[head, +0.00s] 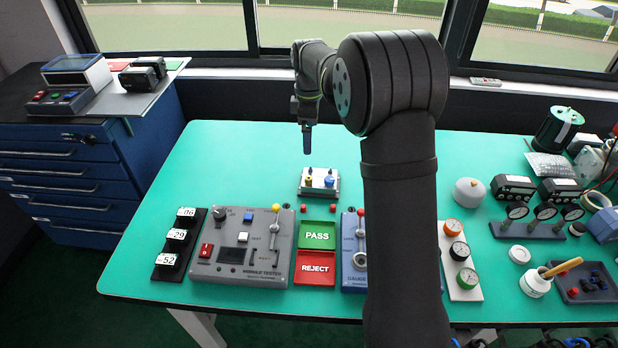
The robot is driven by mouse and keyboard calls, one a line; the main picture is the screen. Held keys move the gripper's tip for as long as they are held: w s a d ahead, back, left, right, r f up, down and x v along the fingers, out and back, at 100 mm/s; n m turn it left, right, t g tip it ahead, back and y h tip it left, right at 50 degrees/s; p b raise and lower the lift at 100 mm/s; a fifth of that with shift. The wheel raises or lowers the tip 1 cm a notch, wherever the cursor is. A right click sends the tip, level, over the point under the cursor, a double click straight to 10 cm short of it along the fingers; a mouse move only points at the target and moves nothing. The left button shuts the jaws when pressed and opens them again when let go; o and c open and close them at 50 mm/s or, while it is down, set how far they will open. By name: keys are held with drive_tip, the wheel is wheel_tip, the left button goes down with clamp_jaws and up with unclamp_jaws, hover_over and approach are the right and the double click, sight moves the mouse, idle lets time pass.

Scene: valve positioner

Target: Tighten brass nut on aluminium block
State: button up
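The aluminium block (319,193) sits on the green table near the middle, just behind the PASS tray. A small brass nut (309,180) is on top of it at the left. A blue fitting (330,182) is on top at the right. My gripper (307,150) points down above and slightly left of the block, apart from the nut. Its dark fingers look like one narrow shape from here, so I cannot tell whether they are open or shut. My arm hides part of the table to the right of the block.
The grey module tester (240,247) with a yellow-knobbed lever stands front left. Green PASS (317,235) and red REJECT (315,268) trays lie in front of the block. A blue gauge unit (352,262) is partly hidden by my arm. The table (235,160) left of the block is clear.

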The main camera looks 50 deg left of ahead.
wheel_tip(320, 180, up, 2)
drive_tip(key=shift+r, duration=0.15)
drive_tip(key=shift+c, duration=0.4)
